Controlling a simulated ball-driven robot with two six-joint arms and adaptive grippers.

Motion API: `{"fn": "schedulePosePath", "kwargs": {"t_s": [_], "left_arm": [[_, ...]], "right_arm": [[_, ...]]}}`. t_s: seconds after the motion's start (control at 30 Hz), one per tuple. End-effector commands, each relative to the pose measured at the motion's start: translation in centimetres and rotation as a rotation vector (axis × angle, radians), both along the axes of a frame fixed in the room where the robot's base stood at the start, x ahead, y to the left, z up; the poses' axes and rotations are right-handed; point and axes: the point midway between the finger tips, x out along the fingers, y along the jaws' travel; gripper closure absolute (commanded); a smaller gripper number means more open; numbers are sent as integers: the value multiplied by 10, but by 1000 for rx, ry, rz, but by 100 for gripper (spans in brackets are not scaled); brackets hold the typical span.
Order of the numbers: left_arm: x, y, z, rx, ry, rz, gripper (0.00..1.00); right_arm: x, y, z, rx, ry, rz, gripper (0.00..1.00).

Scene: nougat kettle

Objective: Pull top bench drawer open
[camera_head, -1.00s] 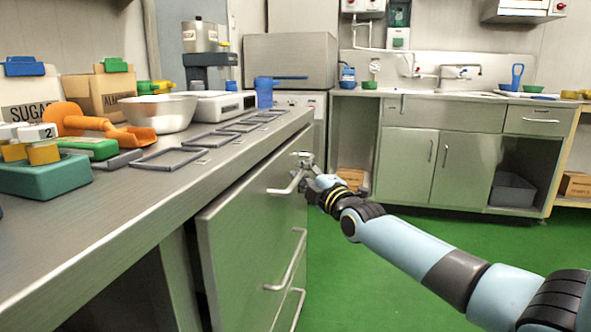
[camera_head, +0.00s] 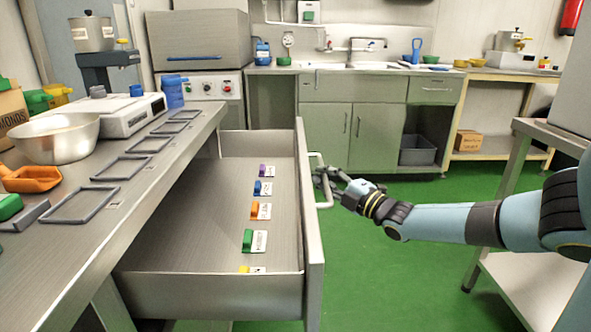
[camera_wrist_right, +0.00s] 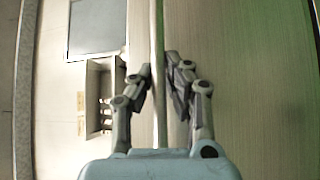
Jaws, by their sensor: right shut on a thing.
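The top bench drawer (camera_head: 218,292) is pulled well out from under the steel bench (camera_head: 118,214) in the head view. Its bar handle (camera_head: 322,181) is on the outer face, to the right. My right gripper (camera_head: 325,178) is shut on this handle. In the right wrist view the two fingers (camera_wrist_right: 160,75) close from both sides on a pale vertical bar (camera_wrist_right: 159,110). Inside the drawer lie several small tags with purple, blue, orange (camera_head: 255,210), green and yellow clips. My left gripper is not in view.
A metal bowl (camera_head: 52,137), a scale (camera_head: 122,112), an orange scoop (camera_head: 30,179) and several flat frames (camera_head: 80,205) sit on the bench. Green floor (camera_head: 400,270) is clear right of the drawer. A steel table (camera_head: 530,276) stands at the right.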

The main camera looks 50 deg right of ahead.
Motion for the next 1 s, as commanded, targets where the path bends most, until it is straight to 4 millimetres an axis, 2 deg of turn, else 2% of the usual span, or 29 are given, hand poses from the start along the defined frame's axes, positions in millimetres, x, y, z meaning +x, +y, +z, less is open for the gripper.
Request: {"fn": "schedulePosePath", "kwargs": {"t_s": [0.1, 0.3, 0.83, 0.87, 1.0], "left_arm": [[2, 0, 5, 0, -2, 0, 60], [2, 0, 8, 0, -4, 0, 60], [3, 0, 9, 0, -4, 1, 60], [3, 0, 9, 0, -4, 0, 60], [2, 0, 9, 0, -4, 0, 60]], "right_arm": [[-15, -14, 3, -4, -2, 0, 100], [-31, -28, 2, -3, -4, 0, 100], [-37, -33, 2, -1, -5, 0, 100], [-37, -33, 2, -1, -5, 0, 86], [-37, -33, 1, -1, -4, -1, 68]]}}
